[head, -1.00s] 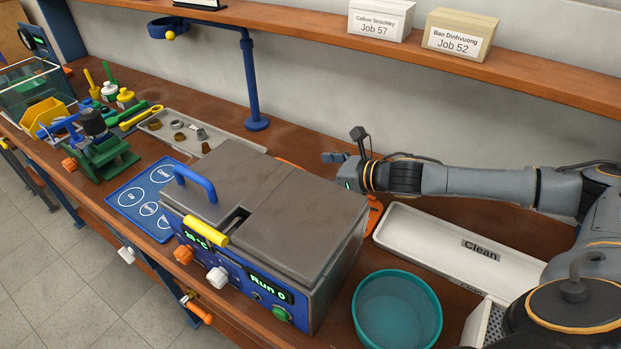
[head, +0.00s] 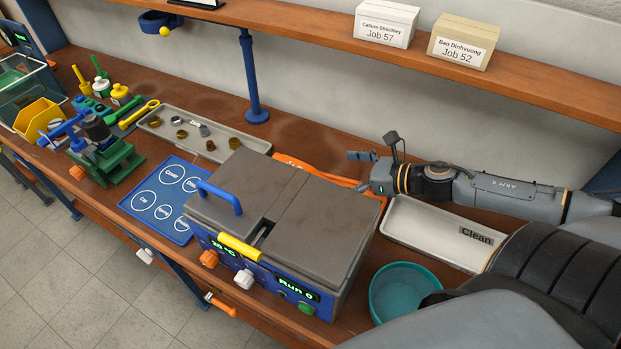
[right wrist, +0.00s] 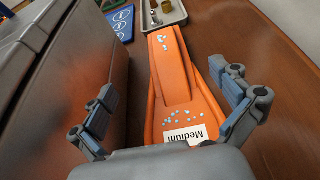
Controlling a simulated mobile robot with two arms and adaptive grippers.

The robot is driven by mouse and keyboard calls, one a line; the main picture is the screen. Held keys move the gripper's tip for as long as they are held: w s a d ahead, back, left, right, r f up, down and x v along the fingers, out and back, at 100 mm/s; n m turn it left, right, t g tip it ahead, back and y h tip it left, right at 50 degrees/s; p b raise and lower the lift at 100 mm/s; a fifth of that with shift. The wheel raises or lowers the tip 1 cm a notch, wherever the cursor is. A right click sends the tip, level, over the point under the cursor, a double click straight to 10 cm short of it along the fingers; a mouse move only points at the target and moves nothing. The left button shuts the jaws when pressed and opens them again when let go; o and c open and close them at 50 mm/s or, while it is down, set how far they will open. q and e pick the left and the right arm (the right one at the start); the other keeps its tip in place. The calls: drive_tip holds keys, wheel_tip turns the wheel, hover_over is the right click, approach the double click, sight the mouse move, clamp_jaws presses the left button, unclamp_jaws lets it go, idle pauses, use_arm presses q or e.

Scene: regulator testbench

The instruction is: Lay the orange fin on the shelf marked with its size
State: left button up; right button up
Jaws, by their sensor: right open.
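The orange fin (head: 328,173) lies on the bench behind the grey-lidded test tank, which hides part of it in the head view. In the right wrist view the long fin (right wrist: 172,72) runs away from the camera, with pale blue droplet-like spots on it and a white label reading "Medium" (right wrist: 186,134) near its close end. My right gripper (head: 361,171) is open above the fin; in the wrist view its fingers (right wrist: 168,112) stand on either side of the fin with nothing between the pads. My left gripper is out of view. No size-marked shelf shows.
The test tank (head: 310,220) stands close beside the fin. A white "Clean" tray (head: 430,230) and a teal bowl (head: 400,290) are at the right. A metal tray (head: 225,138) with small fittings lies beyond the tank. A wooden shelf (head: 310,30) with labelled boxes runs above the bench.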

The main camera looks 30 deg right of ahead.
sight(313, 171)
drive_tip(key=shift+s+d+f, duration=0.4)
drive_tip(key=shift+s+d, duration=0.1)
drive_tip(key=shift+w, duration=0.1)
drive_tip(key=shift+x, duration=2.55)
drive_tip(key=shift+p+x, duration=0.35)
drive_tip(key=shift+x, duration=0.5)
drive_tip(key=shift+w+a+f+h, duration=0.3)
drive_tip(key=shift+w+f, duration=0.1)
drive_tip(key=shift+w, duration=0.25)
drive_tip(key=shift+w+a+p, duration=0.2)
drive_tip(key=shift+w+p, duration=0.2)
drive_tip(key=shift+p, duration=0.25)
drive_tip(key=p+x, duration=0.1)
drive_tip(key=x, duration=0.2)
drive_tip(key=shift+w+f+p, duration=0.15)
drive_tip(key=shift+p, duration=0.2)
drive_tip(key=shift+w+a+f, duration=0.3)
drive_tip(key=shift+w, duration=0.05)
drive_tip(key=shift+s, duration=0.1)
drive_tip(key=c, duration=1.4)
drive_tip(key=shift+r, duration=0.1)
drive_tip(key=shift+c, duration=1.3)
